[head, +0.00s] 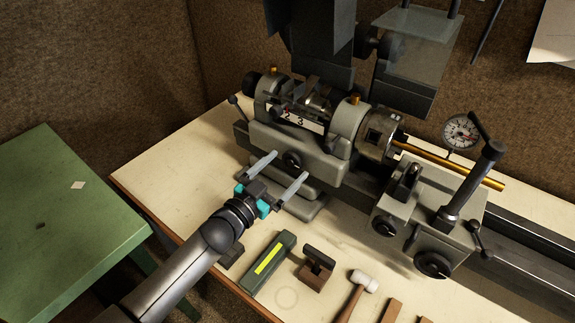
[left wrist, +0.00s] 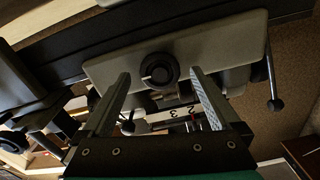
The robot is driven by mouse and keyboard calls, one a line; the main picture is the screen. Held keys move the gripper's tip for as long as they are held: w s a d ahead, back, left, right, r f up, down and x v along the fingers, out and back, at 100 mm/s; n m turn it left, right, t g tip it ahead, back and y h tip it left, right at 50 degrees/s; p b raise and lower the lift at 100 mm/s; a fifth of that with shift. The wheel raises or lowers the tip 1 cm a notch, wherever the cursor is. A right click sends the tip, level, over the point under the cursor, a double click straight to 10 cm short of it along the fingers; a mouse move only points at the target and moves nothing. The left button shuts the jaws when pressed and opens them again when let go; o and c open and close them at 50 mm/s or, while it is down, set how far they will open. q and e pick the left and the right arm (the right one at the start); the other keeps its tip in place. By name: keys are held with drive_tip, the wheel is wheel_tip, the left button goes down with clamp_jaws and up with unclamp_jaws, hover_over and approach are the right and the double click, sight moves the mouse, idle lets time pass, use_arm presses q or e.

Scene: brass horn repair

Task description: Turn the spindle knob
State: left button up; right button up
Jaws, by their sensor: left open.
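The spindle knob (head: 292,160) is a round black knob on the front of the grey lathe headstock (head: 270,141), below the number strip. It also shows in the left wrist view (left wrist: 159,70), with a pale mark on its face. My left gripper (head: 289,164) is open and empty, its two pale fingers pointing at the headstock. In the left wrist view the knob appears between the two fingertips (left wrist: 160,73), with a gap on each side. I cannot tell whether the tips reach around it or stop short. My right gripper is not in view.
On the bench front lie a green box with a yellow stripe (head: 267,262), a brown block (head: 316,270) and a mallet (head: 360,290). The lathe carriage (head: 430,220), with handles, and a brass rod (head: 455,166) are to the right. A green table (head: 60,200) stands left.

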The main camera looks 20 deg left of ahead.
use_arm(q)
drive_tip(key=shift+x, duration=0.8)
drive_tip(key=c, duration=1.4)
drive_tip(key=shift+o, duration=0.2)
drive_tip(key=shift+m, duration=0.4)
drive_tip(key=m, duration=0.4)
drive_tip(key=shift+m, duration=0.4)
drive_tip(key=m, duration=0.6)
